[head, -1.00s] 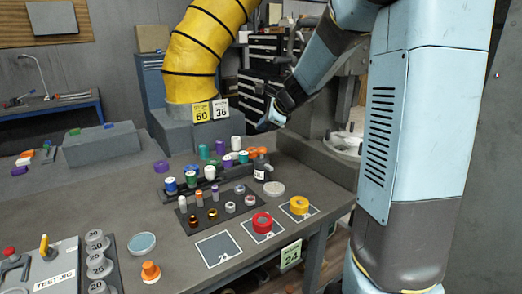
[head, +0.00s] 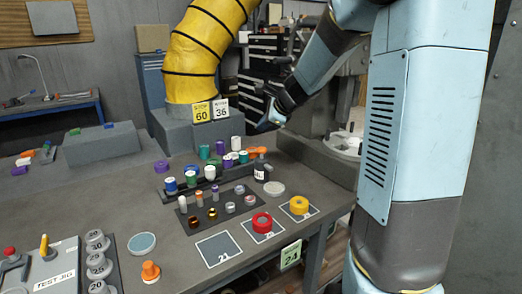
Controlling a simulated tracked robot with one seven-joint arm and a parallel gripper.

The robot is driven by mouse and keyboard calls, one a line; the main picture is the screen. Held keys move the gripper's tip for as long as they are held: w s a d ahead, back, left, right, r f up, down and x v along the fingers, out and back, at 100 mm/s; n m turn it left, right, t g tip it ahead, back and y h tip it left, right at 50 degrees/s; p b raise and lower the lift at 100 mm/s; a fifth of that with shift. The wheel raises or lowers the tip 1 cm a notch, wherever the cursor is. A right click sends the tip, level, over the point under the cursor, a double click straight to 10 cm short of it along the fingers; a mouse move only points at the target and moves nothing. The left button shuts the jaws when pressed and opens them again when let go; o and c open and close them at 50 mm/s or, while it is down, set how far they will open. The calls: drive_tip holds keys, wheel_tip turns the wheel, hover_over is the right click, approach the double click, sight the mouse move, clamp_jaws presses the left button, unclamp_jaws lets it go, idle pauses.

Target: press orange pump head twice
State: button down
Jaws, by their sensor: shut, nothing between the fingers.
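A small dark bottle (head: 261,168) with a pale label stands upright on the bench, at the right end of the dark rack. The orange pump head (head: 257,150) sits on top of it. My gripper (head: 267,126) is shut and empty. In the picture it is just above the pump head, with a visible gap between them. How far it is in depth from the pump head is hard to tell.
A dark rack (head: 176,192) with several coloured caps stands left of the bottle. A pale round disc (head: 274,188), a red roll (head: 262,222) and a yellow roll (head: 299,205) lie in front. An orange knob-like piece (head: 150,271) stands nearer the front edge.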

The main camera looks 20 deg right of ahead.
sight(263, 149)
drive_tip(key=shift+r, duration=1.85)
drive_tip(key=shift+f, duration=0.1)
drive_tip(key=shift+f, duration=4.35)
drive_tip(key=shift+f, duration=0.15)
drive_tip(key=shift+f, duration=0.2)
